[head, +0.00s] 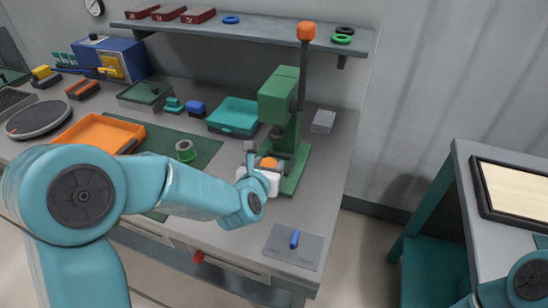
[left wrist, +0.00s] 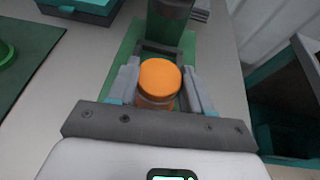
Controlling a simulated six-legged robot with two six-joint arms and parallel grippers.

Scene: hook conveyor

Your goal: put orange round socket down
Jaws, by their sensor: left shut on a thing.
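The orange round socket (left wrist: 160,80) is between the two fingers of my left gripper (left wrist: 161,88), which is shut on it. In the head view the socket (head: 268,162) shows as a small orange top just past my left wrist. My left gripper (head: 263,160) is at the front of the green press (head: 281,95), over or near its green base plate (head: 293,172). The fingers hide the socket's lower part, so I cannot tell whether it touches the plate. My right gripper is not in view.
The press has a lever with an orange knob (head: 306,31). A teal tray (head: 233,117), an orange tray (head: 100,133) and a green ring (head: 186,151) lie to the left. A grey plate with a blue piece (head: 295,239) is near the front edge.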

